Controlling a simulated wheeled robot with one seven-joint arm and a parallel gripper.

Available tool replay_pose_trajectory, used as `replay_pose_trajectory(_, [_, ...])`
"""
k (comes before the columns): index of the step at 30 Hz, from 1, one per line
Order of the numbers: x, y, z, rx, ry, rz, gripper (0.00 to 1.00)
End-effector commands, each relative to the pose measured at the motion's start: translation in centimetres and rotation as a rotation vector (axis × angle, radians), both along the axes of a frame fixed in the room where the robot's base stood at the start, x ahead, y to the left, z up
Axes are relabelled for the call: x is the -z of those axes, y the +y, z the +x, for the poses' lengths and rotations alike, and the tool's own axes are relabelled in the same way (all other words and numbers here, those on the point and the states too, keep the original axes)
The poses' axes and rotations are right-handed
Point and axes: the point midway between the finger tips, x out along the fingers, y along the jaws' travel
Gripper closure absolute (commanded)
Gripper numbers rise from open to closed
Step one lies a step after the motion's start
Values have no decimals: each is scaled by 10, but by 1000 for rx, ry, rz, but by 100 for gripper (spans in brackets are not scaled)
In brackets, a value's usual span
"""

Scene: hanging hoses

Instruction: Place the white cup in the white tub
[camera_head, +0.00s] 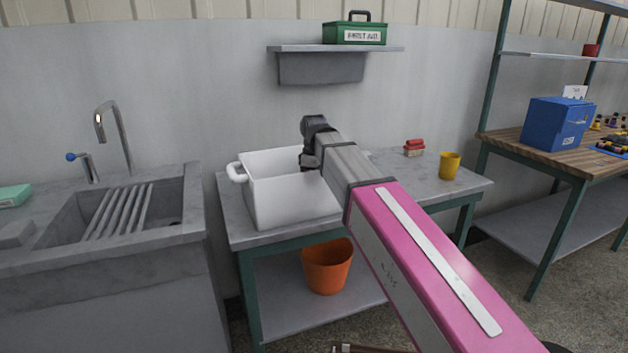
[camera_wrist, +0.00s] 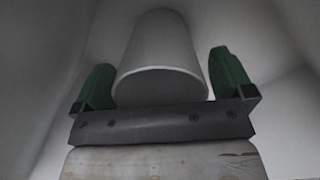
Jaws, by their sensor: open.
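The white tub (camera_head: 290,206) stands on the grey table, with its white handle at the left end. My gripper (camera_head: 308,160) reaches into the tub's opening from the right in the head view. In the wrist view, the white cup (camera_wrist: 160,50) is between the two green fingers of my gripper (camera_wrist: 163,82), one on each side. One round end of the cup faces the camera. White tub walls surround the cup. In the head view the cup is hidden.
A yellow cup (camera_head: 450,165) and a small red-and-white object (camera_head: 414,148) stand on the table to the right. An orange bucket (camera_head: 327,266) is on the lower shelf. A wall shelf (camera_head: 335,49) with a green first aid box (camera_head: 354,33) hangs above. A sink (camera_head: 130,215) is left.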

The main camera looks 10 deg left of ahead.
Motion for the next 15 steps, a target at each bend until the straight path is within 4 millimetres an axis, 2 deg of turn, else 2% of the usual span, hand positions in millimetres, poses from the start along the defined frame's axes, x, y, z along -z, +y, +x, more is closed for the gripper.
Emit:
replay_pose_trajectory(4, [-7,0,0,0,-1,1,1])
replay_pose_trajectory(8, [-24,0,1,0,-1,1,1])
replay_pose_trajectory(15, [-68,1,1,0,-2,1,1])
